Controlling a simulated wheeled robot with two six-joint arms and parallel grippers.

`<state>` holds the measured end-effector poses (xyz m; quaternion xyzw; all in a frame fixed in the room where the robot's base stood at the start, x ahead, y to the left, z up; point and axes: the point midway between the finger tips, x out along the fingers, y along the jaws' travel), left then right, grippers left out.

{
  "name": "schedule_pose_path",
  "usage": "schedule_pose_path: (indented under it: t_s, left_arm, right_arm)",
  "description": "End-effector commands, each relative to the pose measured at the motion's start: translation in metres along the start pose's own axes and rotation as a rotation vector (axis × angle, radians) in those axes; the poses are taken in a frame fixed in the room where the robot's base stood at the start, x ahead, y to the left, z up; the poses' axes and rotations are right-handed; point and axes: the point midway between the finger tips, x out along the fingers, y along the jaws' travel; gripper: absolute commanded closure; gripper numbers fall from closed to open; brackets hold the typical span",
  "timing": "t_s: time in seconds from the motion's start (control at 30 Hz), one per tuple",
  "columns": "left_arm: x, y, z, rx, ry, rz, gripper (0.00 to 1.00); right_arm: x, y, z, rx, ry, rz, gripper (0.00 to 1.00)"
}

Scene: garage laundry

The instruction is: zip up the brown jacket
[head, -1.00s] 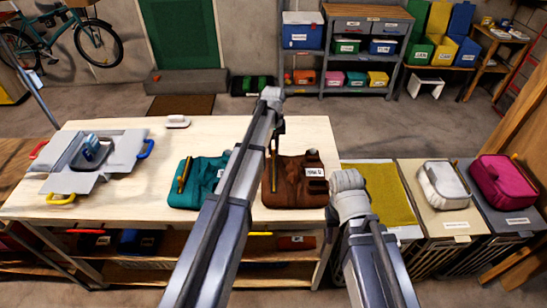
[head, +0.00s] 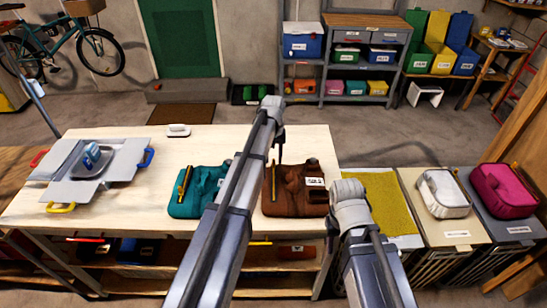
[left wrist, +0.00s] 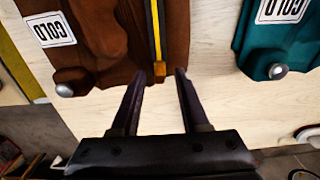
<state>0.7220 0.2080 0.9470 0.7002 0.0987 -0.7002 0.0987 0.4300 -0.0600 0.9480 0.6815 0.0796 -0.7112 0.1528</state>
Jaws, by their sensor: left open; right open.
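The brown jacket (head: 290,195) lies flat on the pale table, its yellow zip strip running along its left part. In the left wrist view the brown jacket (left wrist: 105,40) shows the zip strip (left wrist: 157,28) with an orange pull (left wrist: 160,69) at its near end. My left gripper (head: 280,160) points down over the jacket's far edge. In the left wrist view its fingertips (left wrist: 160,73) are apart, on either side of the pull; I cannot tell whether they touch it. My right arm shows at the jacket's right, but its gripper is out of view.
A teal jacket (head: 198,192) with a yellow zip lies left of the brown one. A grey tray with flaps (head: 62,188) stands at the table's left, and a small white object (head: 178,131) near the back edge. Bins with white (head: 443,193) and magenta (head: 504,190) bundles stand right.

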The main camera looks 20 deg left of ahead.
Motion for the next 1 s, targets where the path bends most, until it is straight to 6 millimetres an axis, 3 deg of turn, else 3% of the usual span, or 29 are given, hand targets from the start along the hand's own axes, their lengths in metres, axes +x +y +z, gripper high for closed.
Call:
schedule_pose_path:
  t_s: [0.6, 1.0]
  left_arm:
    - [-0.072, 0.0, 0.0, 0.0, 0.0, 0.0, 0.55]
    - [-0.074, 0.0, 0.0, 0.0, 0.0, 0.0, 0.55]
  right_arm:
    - [-0.071, 0.007, 0.004, -0.002, 0.0, 0.0, 0.5]
    - [-0.074, 0.007, 0.004, -0.002, 0.0, 0.0, 0.5]
